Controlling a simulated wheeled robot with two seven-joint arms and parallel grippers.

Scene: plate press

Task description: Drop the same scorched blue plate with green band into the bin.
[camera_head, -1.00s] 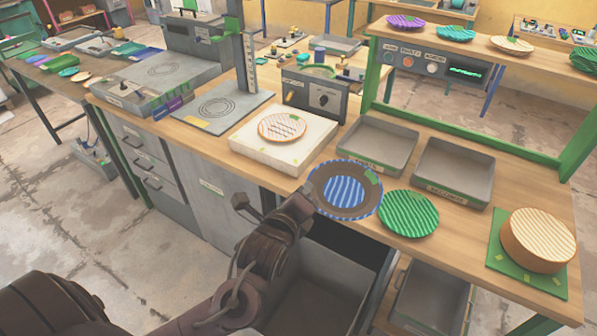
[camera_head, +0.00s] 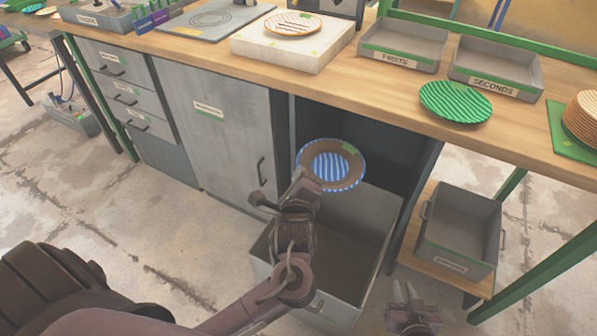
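The scorched plate (camera_head: 331,169) has a blue striped middle, a brown scorched ring, a blue rim and a green patch at its upper right. My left gripper (camera_head: 306,181) is shut on its near left edge, and the gripper hides a little of that edge. The plate hangs over the back part of a large open grey bin (camera_head: 338,309) under the bench. The bin's inside looks empty where it shows; my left arm hides part of it. My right gripper (camera_head: 405,290) is low at the bottom, right of the bin, with nothing seen in it; its finger gap is unclear.
The bench edge and a grey cabinet (camera_head: 215,130) stand behind and left of the plate. A green plate (camera_head: 455,102) lies on the bench near the firsts tray (camera_head: 404,60) and seconds tray (camera_head: 495,86). A smaller grey bin (camera_head: 462,267) sits on the low shelf at right.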

